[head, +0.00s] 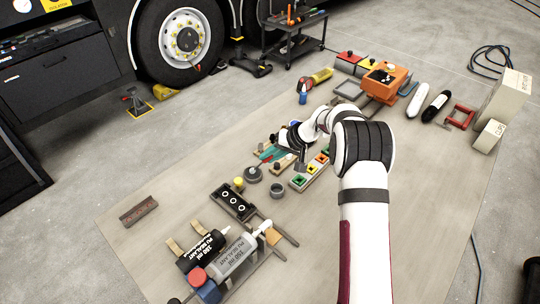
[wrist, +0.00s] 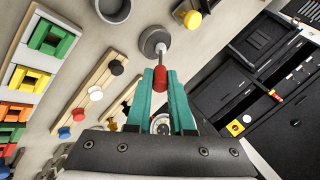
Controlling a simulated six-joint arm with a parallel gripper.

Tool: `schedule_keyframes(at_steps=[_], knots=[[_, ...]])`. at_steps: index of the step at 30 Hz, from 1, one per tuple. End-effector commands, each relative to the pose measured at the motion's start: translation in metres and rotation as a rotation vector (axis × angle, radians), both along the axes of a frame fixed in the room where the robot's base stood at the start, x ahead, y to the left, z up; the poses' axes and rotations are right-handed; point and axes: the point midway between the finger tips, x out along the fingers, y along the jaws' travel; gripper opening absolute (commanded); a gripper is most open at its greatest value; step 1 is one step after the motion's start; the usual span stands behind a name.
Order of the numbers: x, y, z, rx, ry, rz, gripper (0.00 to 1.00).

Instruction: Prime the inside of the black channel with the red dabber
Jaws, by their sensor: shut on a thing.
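The red dabber (wrist: 160,78) has a red handle and a pale stem that runs to a round grey pot or disc (wrist: 150,38). My gripper (wrist: 160,76) has teal fingers and is shut on the red handle. In the head view my gripper (head: 266,154) is low over the mat, beside the round grey pot (head: 253,175). I cannot tell whether the dabber's tip is in the pot or above it. A dark, brownish channel-shaped piece (head: 138,211) lies alone at the mat's left. It is the likeliest black channel, and its inside is too small to judge.
A black block with three rings (head: 233,201), a yellow-topped item (head: 239,184) and a grey cup (head: 277,191) stand near the pot. Sealant tubes (head: 235,256) lie in front. A row of coloured blocks (head: 311,171) is to the right. The mat around the channel is clear.

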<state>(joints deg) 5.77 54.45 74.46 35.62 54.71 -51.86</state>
Motion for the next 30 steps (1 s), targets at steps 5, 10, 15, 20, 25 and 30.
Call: schedule_keyframes(at_steps=[5, 10, 15, 20, 25, 30], knots=[[0.000, 0.000, -0.002, -0.001, 0.002, 0.001, 0.00], [-0.001, 0.000, -0.002, -0.002, 0.002, 0.001, 0.00], [-0.001, 0.000, 0.002, -0.001, 0.001, 0.002, 0.00], [0.000, 0.000, 0.020, -0.001, 0.000, 0.001, 0.00], [0.000, 0.000, 0.040, 0.000, -0.001, 0.001, 0.00], [0.000, 0.000, 0.059, -0.001, 0.000, 0.001, 0.00]])
